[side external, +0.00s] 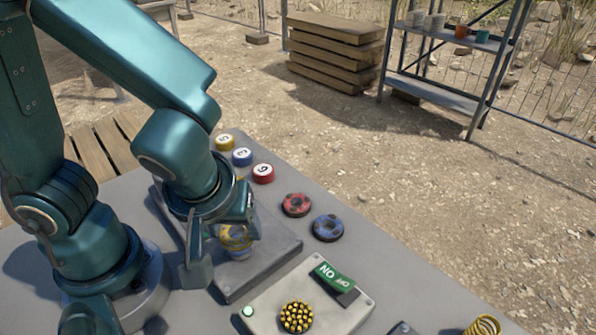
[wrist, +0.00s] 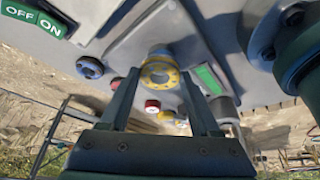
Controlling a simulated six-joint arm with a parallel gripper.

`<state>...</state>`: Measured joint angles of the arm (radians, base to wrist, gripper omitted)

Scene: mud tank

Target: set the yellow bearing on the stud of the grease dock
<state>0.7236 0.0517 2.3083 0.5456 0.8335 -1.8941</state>
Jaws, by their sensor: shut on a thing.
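My gripper (side external: 222,240) points down over the grey plate (side external: 278,247), which I take to be the grease dock. It is shut on the yellow bearing (side external: 236,234), also seen as a yellow ring with dark marks in the wrist view (wrist: 160,75) between the two fingers. The bearing is low over the plate. Something with yellow and bluish-grey parts shows just below it in the side view. The stud itself is not clearly seen, and I cannot tell whether the bearing is around it or above it.
A red bearing (side external: 297,204) and a blue bearing (side external: 327,228) lie right of the plate. Yellow (side external: 224,142), blue (side external: 242,157) and red (side external: 263,173) numbered round pieces stand behind. A switch box (side external: 270,292) with a green switch (side external: 334,275) stands in front. A yellow spring (side external: 483,325) is at the near right.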

